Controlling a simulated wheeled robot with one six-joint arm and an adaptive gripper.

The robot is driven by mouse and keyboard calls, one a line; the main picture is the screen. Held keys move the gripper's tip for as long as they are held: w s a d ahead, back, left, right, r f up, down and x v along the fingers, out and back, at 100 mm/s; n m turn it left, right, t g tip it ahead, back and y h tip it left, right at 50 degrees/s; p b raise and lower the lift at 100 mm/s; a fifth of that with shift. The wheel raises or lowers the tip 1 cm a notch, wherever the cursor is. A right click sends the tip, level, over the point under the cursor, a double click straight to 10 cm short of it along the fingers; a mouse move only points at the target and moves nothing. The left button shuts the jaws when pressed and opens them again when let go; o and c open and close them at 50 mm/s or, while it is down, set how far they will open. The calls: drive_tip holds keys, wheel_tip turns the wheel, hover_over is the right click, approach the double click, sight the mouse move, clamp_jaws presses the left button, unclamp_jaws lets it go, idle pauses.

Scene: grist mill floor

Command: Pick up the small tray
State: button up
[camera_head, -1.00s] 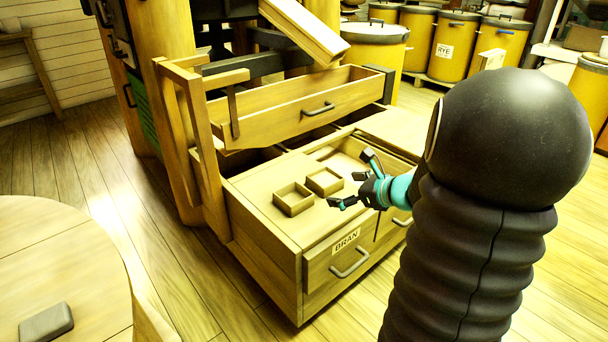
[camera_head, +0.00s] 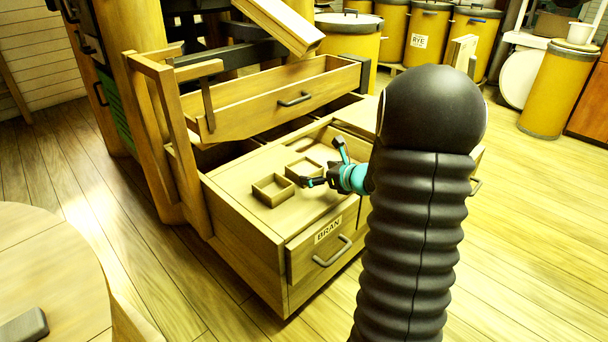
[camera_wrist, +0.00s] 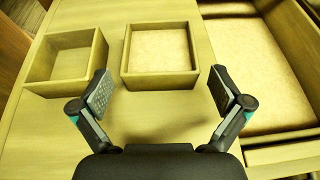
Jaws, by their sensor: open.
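Two small square wooden trays sit side by side on the flat top of the bran bin (camera_head: 240,203). The right tray (camera_wrist: 160,82) has a pale floor; the left tray (camera_wrist: 55,88) looks plain wood inside. In the head view, the left tray (camera_head: 271,201) is nearer the bin's front left edge. The right tray (camera_head: 292,178) is partly behind my gripper (camera_head: 320,165). My gripper is open and empty. In the wrist view, its fingertips (camera_wrist: 161,90) lie on either side of the right tray's near end, apart from its walls. Their height above it is hard to tell.
A large recessed compartment with a raised rim (camera_wrist: 285,154) lies right of the trays. An open drawer (camera_head: 270,106) hangs above and behind them. A round table (camera_head: 45,255) stands at lower left. Yellow drums (camera_head: 425,40) stand at the back; floor at right is clear.

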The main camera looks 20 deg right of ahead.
sight(296, 165)
drive_tip(key=x, duration=0.4)
drive_tip(key=shift+w+a, duration=0.15)
drive_tip(key=shift+w, duration=0.25)
drive_tip(key=c, duration=1)
drive_tip(key=shift+r, duration=0.1)
drive_tip(key=shift+r, duration=0.65)
drive_tip(key=r, duration=0.1)
drive_tip(key=d+r+p, duration=0.1)
drive_tip(key=r, duration=0.1)
drive_tip(key=shift+w+d+r, duration=0.1)
drive_tip(key=shift+w+r, duration=0.1)
drive_tip(key=shift+r, duration=0.1)
drive_tip(key=w+d+r, duration=0.1)
drive_tip(key=d+r, duration=0.1)
drive_tip(key=d, duration=0.1)
drive_tip(key=w+d+r+p, duration=0.1)
drive_tip(key=d+r, duration=0.1)
drive_tip(key=d, duration=0.1)
drive_tip(key=w+d+r+p, duration=0.1)
drive_tip(key=d+r, duration=0.1)
drive_tip(key=d, duration=0.2)
drive_tip(key=shift+w, duration=0.15)
drive_tip(key=shift+f, duration=0.1)
